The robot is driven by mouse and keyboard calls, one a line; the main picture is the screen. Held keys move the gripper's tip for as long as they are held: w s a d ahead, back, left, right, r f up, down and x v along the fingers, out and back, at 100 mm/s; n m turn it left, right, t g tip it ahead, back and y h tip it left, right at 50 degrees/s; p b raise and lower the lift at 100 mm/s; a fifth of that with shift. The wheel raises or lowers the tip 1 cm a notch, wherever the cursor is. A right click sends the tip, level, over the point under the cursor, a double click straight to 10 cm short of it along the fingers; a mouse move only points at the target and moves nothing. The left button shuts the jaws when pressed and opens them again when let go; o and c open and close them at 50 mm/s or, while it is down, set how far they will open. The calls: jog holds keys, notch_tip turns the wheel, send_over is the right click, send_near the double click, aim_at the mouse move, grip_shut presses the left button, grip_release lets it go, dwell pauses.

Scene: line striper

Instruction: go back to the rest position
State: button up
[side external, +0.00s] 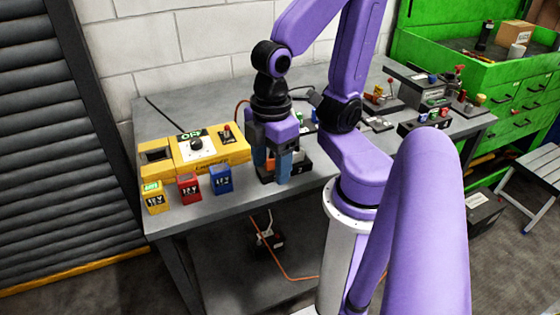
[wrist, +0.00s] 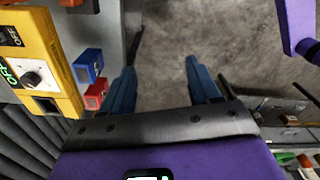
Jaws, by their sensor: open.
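My purple gripper (side external: 282,166) points down over the front part of the grey bench (side external: 180,217). Its two blue fingers also show in the wrist view (wrist: 162,78). They are apart, with nothing between them but a view of the floor. A yellow charger box (side external: 208,150) with a dial and a green OFF sign stands left of my gripper; it also shows in the wrist view (wrist: 38,55). In front of it stand a yellow battery (side external: 155,198), a red battery (side external: 188,189) and a blue battery (side external: 221,180), clear of my fingers.
A dark tray (side external: 302,168) is partly hidden behind my gripper. Small coloured parts and a grey machine (side external: 420,85) stand at the bench's right. A green tool cabinet (side external: 515,90) is at the back right. A stool (side external: 535,180) stands on the floor. A wall is behind the bench.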

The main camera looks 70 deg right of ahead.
jog(key=shift+s+d+f, duration=0.2)
jog(key=shift+s+d, duration=0.25)
jog(key=shift+s, duration=0.35)
